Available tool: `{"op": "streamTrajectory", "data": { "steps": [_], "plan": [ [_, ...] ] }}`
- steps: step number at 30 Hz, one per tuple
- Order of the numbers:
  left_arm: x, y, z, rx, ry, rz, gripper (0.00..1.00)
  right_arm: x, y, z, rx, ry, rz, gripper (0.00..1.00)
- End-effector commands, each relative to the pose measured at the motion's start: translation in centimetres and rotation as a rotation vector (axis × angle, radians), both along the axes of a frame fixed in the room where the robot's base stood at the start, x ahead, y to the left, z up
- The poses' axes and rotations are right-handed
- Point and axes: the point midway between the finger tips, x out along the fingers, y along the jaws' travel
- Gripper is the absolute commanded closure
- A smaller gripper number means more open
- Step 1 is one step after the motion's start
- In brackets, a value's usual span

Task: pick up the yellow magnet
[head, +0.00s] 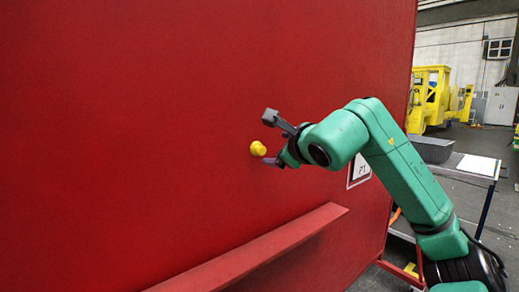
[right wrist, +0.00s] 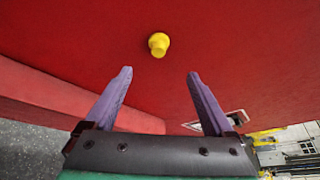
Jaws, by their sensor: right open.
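The yellow magnet (head: 258,148) is a small round knob on the large red panel (head: 150,120). In the right wrist view the magnet (right wrist: 158,44) sits beyond the fingertips, roughly midway between them. My right gripper (head: 272,137) is open and empty, with its fingers pointing toward the panel and the magnet. In the right wrist view its two purple fingers (right wrist: 157,74) are spread wide apart, and nothing is between them. My left gripper is not in view.
A red ledge (head: 250,255) juts from the panel below the magnet. A white sign (head: 359,170) is on the panel behind my right arm. A table with a grey tray (head: 432,149) stands at the right. Yellow machinery (head: 430,95) is farther back.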

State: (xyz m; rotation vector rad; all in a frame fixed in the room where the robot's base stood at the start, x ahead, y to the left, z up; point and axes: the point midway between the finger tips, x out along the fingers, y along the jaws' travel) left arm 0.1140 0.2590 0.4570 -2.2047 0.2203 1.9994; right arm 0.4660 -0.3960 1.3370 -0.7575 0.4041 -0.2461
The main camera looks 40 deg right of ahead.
Motion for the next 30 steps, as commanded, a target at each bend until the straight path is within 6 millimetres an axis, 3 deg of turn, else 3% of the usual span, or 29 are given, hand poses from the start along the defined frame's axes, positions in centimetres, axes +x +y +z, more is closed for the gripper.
{"op": "streamTrajectory", "data": {
  "steps": [6,11,18,25,26,30],
  "plan": [
    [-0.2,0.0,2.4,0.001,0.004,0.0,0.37,5.2,-1.8,-1.2,0.005,0.006,0.006,0.12],
    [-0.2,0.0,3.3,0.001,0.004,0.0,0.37,7.2,-2.6,-1.9,0.005,0.004,0.006,0.12],
    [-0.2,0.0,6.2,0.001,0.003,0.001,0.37,11.0,-4.2,-2.8,0.007,0.004,0.008,0.12],
    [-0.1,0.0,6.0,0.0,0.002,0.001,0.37,11.5,-4.4,-3.4,0.002,0.002,0.008,0.12],
    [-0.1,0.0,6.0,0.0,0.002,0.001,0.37,11.5,-4.4,-3.4,0.002,0.002,0.008,0.16],
    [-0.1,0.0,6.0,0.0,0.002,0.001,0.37,11.4,-4.4,-3.4,0.003,0.002,0.008,0.69]
  ]
}}
